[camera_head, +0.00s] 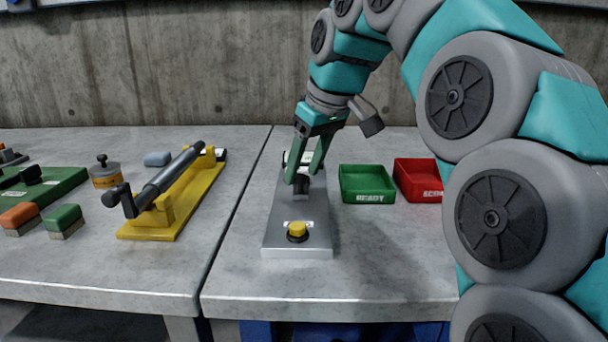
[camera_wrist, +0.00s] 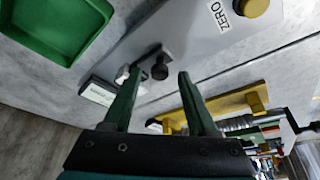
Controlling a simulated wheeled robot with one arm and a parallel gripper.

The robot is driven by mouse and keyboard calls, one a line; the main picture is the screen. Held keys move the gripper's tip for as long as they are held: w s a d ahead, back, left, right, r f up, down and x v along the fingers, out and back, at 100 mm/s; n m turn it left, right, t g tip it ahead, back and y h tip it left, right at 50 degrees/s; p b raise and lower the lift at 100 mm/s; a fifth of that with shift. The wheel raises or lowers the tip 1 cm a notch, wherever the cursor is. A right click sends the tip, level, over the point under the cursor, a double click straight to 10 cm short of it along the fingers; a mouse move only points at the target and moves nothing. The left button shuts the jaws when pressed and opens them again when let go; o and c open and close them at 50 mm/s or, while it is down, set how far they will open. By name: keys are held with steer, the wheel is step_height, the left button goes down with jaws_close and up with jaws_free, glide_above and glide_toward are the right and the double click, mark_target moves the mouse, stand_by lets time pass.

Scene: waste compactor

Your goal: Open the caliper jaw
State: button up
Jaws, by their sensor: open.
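A grey metal gauge plate (camera_head: 318,225) lies on the right-hand table, with a yellow button (camera_head: 298,229) at its near end. In the wrist view the plate (camera_wrist: 190,42) carries a ZERO label (camera_wrist: 223,14) beside the yellow button (camera_wrist: 252,7). A dark round knob (camera_wrist: 160,70) stands on the plate, with a small silver part (camera_wrist: 122,73) and a white display block (camera_wrist: 98,92) beyond it. My gripper (camera_head: 301,181) is over the plate, pointing down. Its two green fingers (camera_wrist: 160,74) are open, with the knob between their tips in the picture. I cannot tell whether they touch it.
A green READY tray (camera_head: 367,200) and a red SCRAP tray (camera_head: 420,199) stand right of the plate. On the left table are a yellow stand (camera_head: 150,232) holding a dark cylinder (camera_head: 170,178), and green and orange blocks. The table's front right is clear.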

steer(key=shift+w+f, duration=0.15)
steer(key=shift+f, duration=0.2)
steer(key=shift+a, duration=0.1)
jaws_close()
stand_by(1.1)
